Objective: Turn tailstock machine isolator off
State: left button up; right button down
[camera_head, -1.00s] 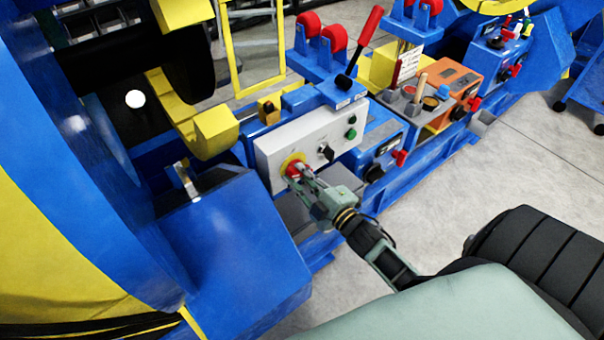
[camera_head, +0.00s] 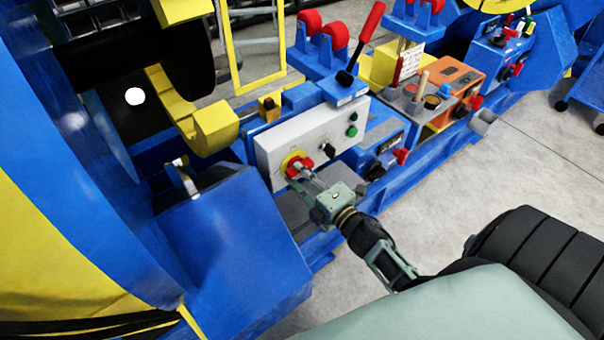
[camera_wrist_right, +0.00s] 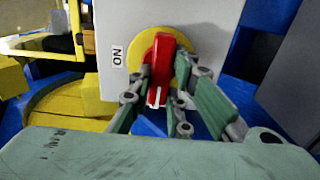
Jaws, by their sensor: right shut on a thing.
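The isolator is a red rotary handle (camera_head: 301,163) on a round yellow plate (camera_head: 287,160), at the lower left of a pale grey control panel (camera_head: 275,148). In the right wrist view the red handle (camera_wrist_right: 160,70) stands roughly upright in front of the yellow plate (camera_wrist_right: 140,47), with an ON label (camera_wrist_right: 117,55) to its left. My right gripper (camera_head: 300,176) is shut on the red handle, with its fingers (camera_wrist_right: 162,96) on either side of it. Part of the handle and plate is hidden by the fingers. My left gripper is not in view.
The same panel carries a black selector knob (camera_head: 328,149) and green buttons (camera_head: 352,131) to the right. A red-tipped lever (camera_head: 371,22) rises behind it. A large blue and yellow machine body (camera_head: 100,170) stands close on the left. Grey floor (camera_head: 440,215) is open at the right.

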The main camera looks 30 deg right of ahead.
jog(key=c, duration=1.6)
grip_release()
jog(key=shift+c, duration=0.2)
jog(key=s, duration=1.2)
jog(key=shift+d, duration=0.45)
jog(key=shift+f, duration=0.1)
